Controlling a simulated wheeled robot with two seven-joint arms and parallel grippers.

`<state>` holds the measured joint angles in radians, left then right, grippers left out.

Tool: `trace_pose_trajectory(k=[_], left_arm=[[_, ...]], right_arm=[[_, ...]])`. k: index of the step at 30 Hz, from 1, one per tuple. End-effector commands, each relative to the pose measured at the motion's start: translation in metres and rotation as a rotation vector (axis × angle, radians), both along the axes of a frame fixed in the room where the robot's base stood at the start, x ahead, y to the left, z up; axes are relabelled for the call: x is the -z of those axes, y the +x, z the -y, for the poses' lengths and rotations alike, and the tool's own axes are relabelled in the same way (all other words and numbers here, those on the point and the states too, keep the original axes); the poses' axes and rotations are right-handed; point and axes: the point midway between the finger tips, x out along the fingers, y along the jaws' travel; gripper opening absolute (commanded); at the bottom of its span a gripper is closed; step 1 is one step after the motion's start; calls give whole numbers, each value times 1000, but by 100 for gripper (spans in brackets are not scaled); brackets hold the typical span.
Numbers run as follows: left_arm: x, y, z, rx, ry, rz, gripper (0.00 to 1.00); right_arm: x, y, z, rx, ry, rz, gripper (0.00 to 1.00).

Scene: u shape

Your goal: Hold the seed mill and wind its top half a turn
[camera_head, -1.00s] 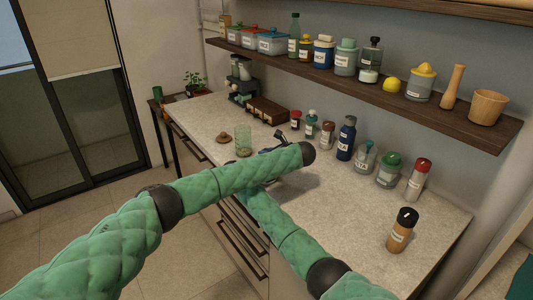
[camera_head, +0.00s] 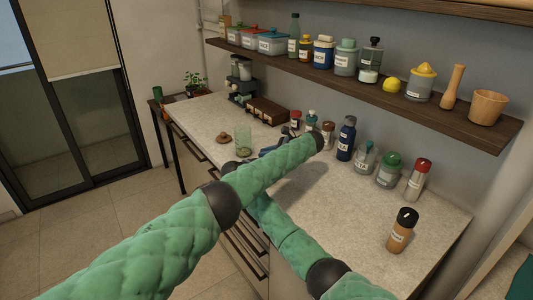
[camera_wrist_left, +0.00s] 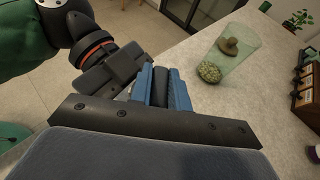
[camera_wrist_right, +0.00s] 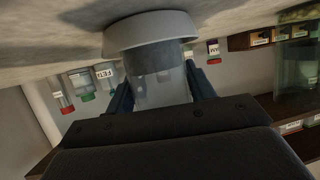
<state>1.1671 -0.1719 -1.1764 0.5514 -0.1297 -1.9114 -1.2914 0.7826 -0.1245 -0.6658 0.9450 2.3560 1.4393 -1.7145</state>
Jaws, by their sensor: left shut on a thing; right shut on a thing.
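The seed mill has a clear body (camera_wrist_right: 160,88) with a wide pale grey end (camera_wrist_right: 150,30), seen in the right wrist view. My right gripper (camera_wrist_right: 158,92) is shut around the clear body, one finger on each side. In the left wrist view my left gripper (camera_wrist_left: 161,88) is shut on the mill's dark top (camera_wrist_left: 160,86), between blue finger pads. In the head view my left arm hides most of the mill and both grippers. I cannot tell whether the mill touches the counter.
The counter (camera_head: 330,215) holds a glass with green contents (camera_head: 243,138) and a small brown object (camera_head: 224,139) to the left. Several labelled jars and bottles line the wall side, including a dark blue bottle (camera_head: 346,140). A loaded shelf (camera_head: 440,112) hangs above. The front right counter has free room.

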Motion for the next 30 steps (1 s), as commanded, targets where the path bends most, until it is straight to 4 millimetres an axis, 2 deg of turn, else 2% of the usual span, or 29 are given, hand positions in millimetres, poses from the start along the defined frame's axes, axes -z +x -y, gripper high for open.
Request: trace_pose_trajectory(k=[14,15,17,18,30], left_arm=[[0,-1,1,-9,-1,-1,0],[0,-1,1,-9,-1,-1,26],[0,-1,1,-9,-1,-1,38],[0,-1,1,-9,-1,-1,40],[1,0,0,13,0,-1,40]], right_arm=[[1,0,0,0,1,-2,17],[1,0,0,0,1,-2,17],[1,0,0,0,1,-2,17],[1,0,0,0,1,-2,17],[1,1,2,1,0,-2,17]])
